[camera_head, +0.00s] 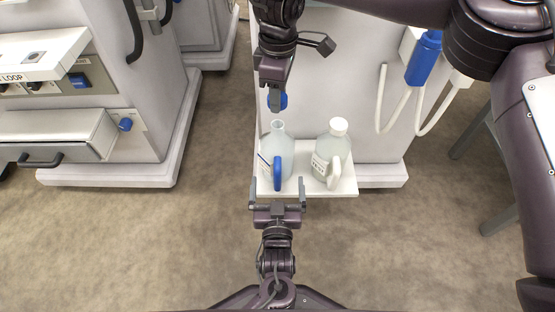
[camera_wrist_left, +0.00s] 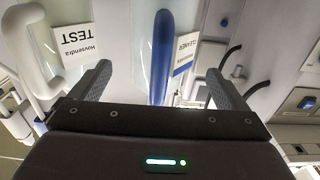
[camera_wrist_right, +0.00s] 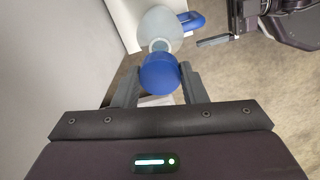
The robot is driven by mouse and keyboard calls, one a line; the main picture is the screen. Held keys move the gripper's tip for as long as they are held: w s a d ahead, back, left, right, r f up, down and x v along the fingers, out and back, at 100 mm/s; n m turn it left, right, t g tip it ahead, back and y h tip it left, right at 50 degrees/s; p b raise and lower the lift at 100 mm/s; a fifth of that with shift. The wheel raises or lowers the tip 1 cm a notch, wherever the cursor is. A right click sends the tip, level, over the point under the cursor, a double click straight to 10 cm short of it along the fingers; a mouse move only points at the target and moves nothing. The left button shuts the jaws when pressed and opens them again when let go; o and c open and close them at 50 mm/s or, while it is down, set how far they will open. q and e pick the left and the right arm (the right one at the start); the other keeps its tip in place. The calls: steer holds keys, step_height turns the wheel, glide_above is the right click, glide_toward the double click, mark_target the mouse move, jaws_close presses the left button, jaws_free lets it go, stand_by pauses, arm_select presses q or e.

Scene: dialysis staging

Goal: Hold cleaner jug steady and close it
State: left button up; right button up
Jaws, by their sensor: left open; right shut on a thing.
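The cleaner jug (camera_head: 272,140) is translucent with a blue handle (camera_head: 277,172) and an open neck, upright on a white shelf (camera_head: 305,190). Its "CLEANER" label shows in the left wrist view (camera_wrist_left: 186,50). My left gripper (camera_head: 278,182) is open, its fingers on either side of the blue handle with gaps to it. My right gripper (camera_head: 277,106) is shut on the blue cap (camera_wrist_right: 159,73) and holds it behind the neck in the head view. In the right wrist view the cap is apart from the neck and partly overlaps the jug.
A second jug with a white cap (camera_head: 338,126) and white handle stands right of the cleaner jug. Its label reads "TEST" in the left wrist view (camera_wrist_left: 75,40). A white machine (camera_head: 360,100) with hoses and a blue connector (camera_head: 424,58) stands behind. Floor in front is clear.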

mark_target(278, 157)
arm_select(q)
steer(key=w, duration=0.6)
steer(key=c, duration=1.5)
arm_select(e)
steer(key=shift+f, duration=2.45)
steer(key=shift+f, duration=0.85)
steer(key=shift+f, duration=0.6)
